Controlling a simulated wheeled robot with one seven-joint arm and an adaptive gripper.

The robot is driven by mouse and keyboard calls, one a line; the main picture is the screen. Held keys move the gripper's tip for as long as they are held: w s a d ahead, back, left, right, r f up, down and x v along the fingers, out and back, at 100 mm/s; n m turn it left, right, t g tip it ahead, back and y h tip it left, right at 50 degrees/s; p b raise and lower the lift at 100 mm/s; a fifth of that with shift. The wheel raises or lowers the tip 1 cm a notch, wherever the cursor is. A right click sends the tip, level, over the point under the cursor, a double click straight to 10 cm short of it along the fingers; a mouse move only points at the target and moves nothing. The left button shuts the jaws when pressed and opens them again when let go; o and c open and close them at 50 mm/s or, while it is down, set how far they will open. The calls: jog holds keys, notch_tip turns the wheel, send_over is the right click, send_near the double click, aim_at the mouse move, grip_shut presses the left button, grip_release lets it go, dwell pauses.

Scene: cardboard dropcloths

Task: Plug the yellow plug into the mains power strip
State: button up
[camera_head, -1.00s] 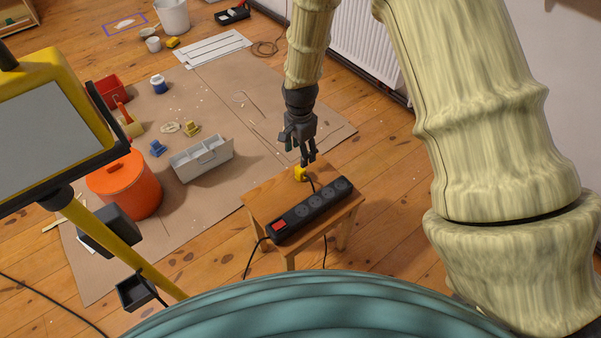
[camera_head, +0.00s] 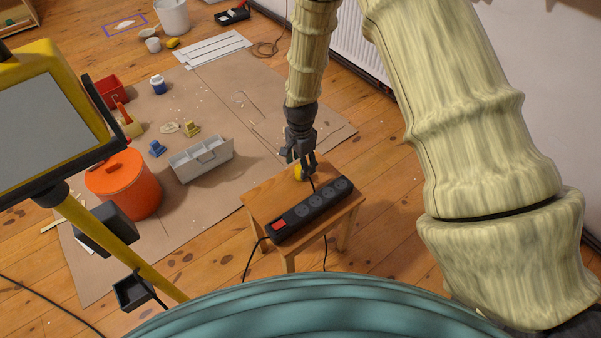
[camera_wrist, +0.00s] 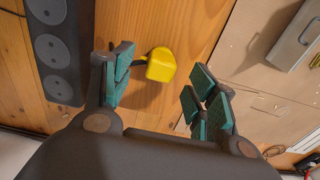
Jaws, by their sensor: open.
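The yellow plug (camera_wrist: 160,65) lies on the small wooden table, its dark cable running off to one side. In the wrist view it shows beyond my open fingertips and roughly between them. In the head view the plug (camera_head: 299,172) is partly hidden by my gripper (camera_head: 301,163), which is above the table's far side. My gripper (camera_wrist: 158,90) is open and empty in the wrist view. The black power strip (camera_head: 311,209) lies along the table's near side, with several round sockets and a red switch at its left end. The strip (camera_wrist: 55,50) also shows at upper left in the wrist view.
The small wooden table (camera_head: 262,199) stands on a plank floor beside a cardboard dropcloth (camera_head: 200,250). An orange bucket (camera_head: 125,188), a grey toolbox (camera_head: 202,160) and a yellow stand (camera_head: 115,238) are to the left. A white radiator (camera_head: 357,52) is behind, right.

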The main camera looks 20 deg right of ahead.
aim_at(300, 168)
notch_tip(300, 168, down, 5)
jog(key=shift+w+r+b, duration=0.1)
jog(key=shift+b, duration=0.4)
jog(key=shift+c, duration=0.2)
jog(key=c, duration=1)
